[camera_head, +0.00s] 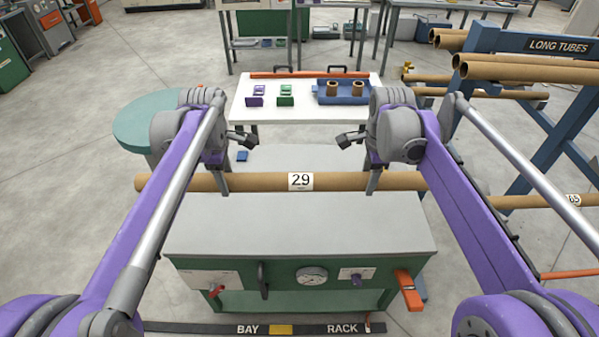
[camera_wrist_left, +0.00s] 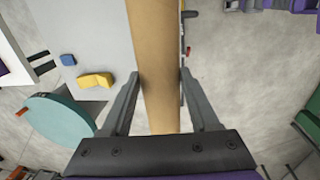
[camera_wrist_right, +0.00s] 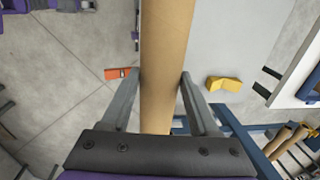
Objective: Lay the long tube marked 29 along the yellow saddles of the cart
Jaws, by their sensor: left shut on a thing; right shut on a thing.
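The long brown tube marked 29 (camera_head: 250,181) lies level across the head view, its label facing me. My left gripper (camera_head: 224,183) is shut around it left of the label, and my right gripper (camera_head: 374,182) right of it. The tube also runs between the fingers in the left wrist view (camera_wrist_left: 157,70) and right wrist view (camera_wrist_right: 165,60). One yellow saddle (camera_wrist_left: 95,80) shows in the left wrist view and another (camera_wrist_right: 223,84) in the right, both on the grey cart top (camera_head: 290,157). The tube is apart from both, on their near side. The arms hide the saddles in the head view.
A green machine with a grey top (camera_head: 300,225) stands on the near side. A white table (camera_head: 310,112) with a blue tray (camera_head: 345,98) is beyond. A teal round table (camera_head: 150,118) is left. A blue long-tube rack (camera_head: 560,130) is right. A small blue block (camera_head: 243,156) lies on the cart.

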